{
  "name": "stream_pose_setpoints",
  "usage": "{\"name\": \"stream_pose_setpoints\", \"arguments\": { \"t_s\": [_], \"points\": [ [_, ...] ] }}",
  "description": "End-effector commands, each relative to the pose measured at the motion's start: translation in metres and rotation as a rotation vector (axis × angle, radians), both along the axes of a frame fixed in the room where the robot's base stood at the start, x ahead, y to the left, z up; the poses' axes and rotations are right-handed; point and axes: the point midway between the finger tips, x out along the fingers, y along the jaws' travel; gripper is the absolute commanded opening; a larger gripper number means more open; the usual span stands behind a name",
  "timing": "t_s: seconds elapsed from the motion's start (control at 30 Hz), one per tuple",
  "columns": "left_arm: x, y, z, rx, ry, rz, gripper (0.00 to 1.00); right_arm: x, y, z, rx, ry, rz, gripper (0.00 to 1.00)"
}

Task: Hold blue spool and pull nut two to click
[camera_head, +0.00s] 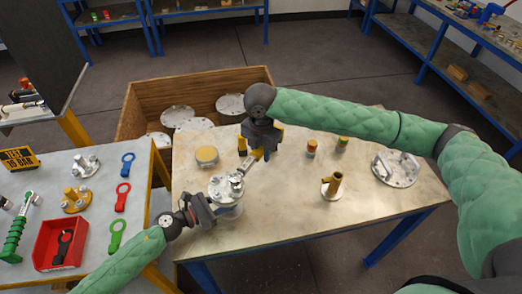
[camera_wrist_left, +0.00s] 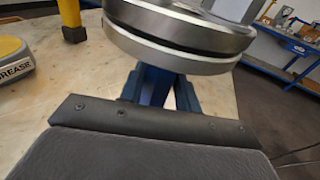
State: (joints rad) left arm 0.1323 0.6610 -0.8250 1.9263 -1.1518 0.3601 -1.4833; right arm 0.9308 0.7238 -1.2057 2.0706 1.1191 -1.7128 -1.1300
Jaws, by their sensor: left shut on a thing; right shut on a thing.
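The flanged spool (camera_head: 222,190) stands on the near left part of the bench, with a pale metal top flange and bolts. In the left wrist view its stacked flanges (camera_wrist_left: 180,38) show close up with a dark gasket line between them. Blue parts show below them. My left gripper (camera_head: 208,208) is shut at the spool's left side; its fingertips are partly hidden. My right gripper (camera_head: 261,149) is shut on a wrench-like tool (camera_head: 248,165) that slants down to the bolts on top of the flange. I cannot tell which nut is nut two.
A yellow-topped grease tin (camera_head: 207,156) stands behind the spool. A brass fitting (camera_head: 332,186), small capped bottles (camera_head: 311,147) and another flange (camera_head: 395,169) are on the right. The left table holds a red bin (camera_head: 62,244) and coloured tools. The front middle of the bench is clear.

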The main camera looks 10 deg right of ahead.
Motion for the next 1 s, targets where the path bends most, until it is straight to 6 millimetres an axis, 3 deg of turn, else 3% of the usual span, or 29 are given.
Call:
{"name": "stream_pose_setpoints", "arguments": {
  "t_s": [1.0],
  "points": [
    [0.0,0.0,0.0,0.001,0.001,0.001,0.14,0.0,0.0,-0.023,0.001,-0.001,0.0,0.02]
  ]
}}
